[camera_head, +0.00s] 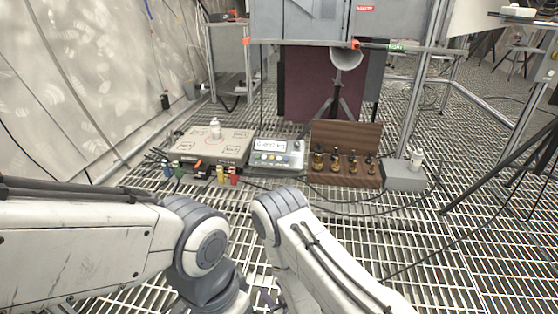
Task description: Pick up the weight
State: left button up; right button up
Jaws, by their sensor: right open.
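Several small dark-and-brass weights (334,163) stand in a row in a wooden rack (346,133) with a tall back board, on the grating floor ahead of me. I cannot tell which one the task means. My right arm comes in from the bottom right, and its elbow bends near the middle. Only a small part of my right gripper (266,292) shows low between the arms; it is open, well short of the rack. My left arm comes in from the left, and its gripper is not in view.
A grey box (404,177) with a white container (416,160) stands right. Cables cross the grating. A tripod (336,105) stands behind.

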aim_at(335, 153)
jog(key=u, duration=0.4)
jog(key=i, duration=3)
jog(key=z, duration=1.85)
jog(key=i, duration=0.5)
jog(key=z, duration=0.15)
